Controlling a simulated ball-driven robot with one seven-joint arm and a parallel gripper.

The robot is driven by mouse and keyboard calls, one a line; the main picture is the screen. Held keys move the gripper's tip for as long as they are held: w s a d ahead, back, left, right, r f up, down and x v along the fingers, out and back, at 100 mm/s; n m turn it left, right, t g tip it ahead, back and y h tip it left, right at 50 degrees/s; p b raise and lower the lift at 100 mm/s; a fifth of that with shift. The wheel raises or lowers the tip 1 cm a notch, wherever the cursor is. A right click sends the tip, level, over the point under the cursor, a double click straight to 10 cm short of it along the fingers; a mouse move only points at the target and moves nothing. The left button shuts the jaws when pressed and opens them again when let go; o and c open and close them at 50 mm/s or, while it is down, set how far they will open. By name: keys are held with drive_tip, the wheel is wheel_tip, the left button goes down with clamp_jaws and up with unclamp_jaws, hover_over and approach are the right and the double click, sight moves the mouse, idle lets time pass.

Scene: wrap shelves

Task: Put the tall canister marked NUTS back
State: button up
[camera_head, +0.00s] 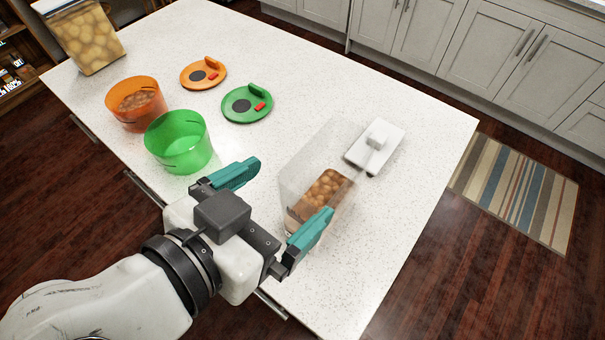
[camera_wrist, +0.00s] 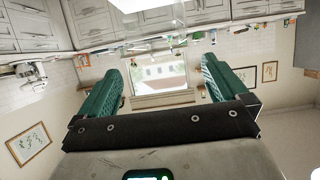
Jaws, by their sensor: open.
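A tall clear canister (camera_head: 320,190) stands open on the white counter, with round brown nuts in its lower part. I cannot read a NUTS mark on it. A white lid (camera_head: 360,157) with a raised knob lies on the counter just beyond it, partly behind its clear wall. My gripper (camera_head: 283,196) is open and empty, at the near left of the canister. Its right finger overlaps the canister's lower front in the head view; I cannot tell whether they touch. In the wrist view, my gripper (camera_wrist: 165,85) shows both teal fingers apart, with no canister between them.
A green tub (camera_head: 180,145) and an orange tub (camera_head: 135,105) stand left of my gripper. Green (camera_head: 240,112) and orange (camera_head: 192,72) lids lie beyond. Another filled clear canister (camera_head: 85,38) stands at the far left corner.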

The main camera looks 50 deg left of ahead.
drive_tip(key=shift+v, duration=1.75)
